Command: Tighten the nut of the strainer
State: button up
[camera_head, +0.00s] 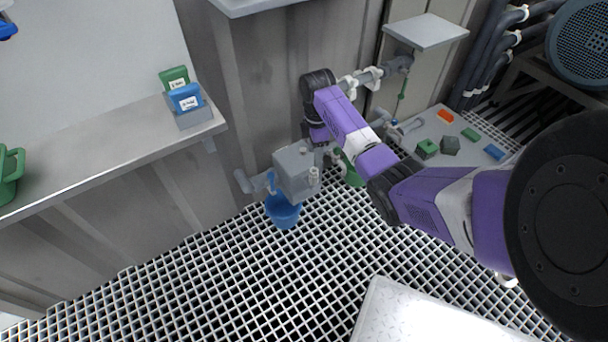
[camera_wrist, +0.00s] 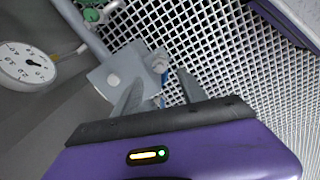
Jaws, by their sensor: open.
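I cannot make out for certain which fitting is the strainer or its nut. A grey box-shaped fitting (camera_head: 292,180) on a pipe stands above a blue bucket (camera_head: 284,213) in the head view. In the wrist view, a grey flat-topped body (camera_wrist: 108,72) with a pale round cap (camera_wrist: 113,80) lies beyond the fingers, with a small pale fitting (camera_wrist: 160,62) at its right. My gripper (camera_wrist: 160,76) is open and points toward this fitting, with nothing seen held between its fingers. In the head view my gripper is mostly hidden by my wrist, close to the grey box.
A round gauge (camera_wrist: 26,64) is at the left in the wrist view. A green bucket (camera_head: 350,172) stands behind my arm. A bench (camera_head: 100,150) with a blue and green tag holder is at left. A table (camera_head: 438,128) with coloured pieces is at right. The grating floor is mostly clear.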

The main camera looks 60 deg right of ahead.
aim_at(314, 170)
notch_tip(314, 170, down, 8)
jog(key=b, duration=0.3)
jog(key=shift+r, duration=0.15)
grip_shut()
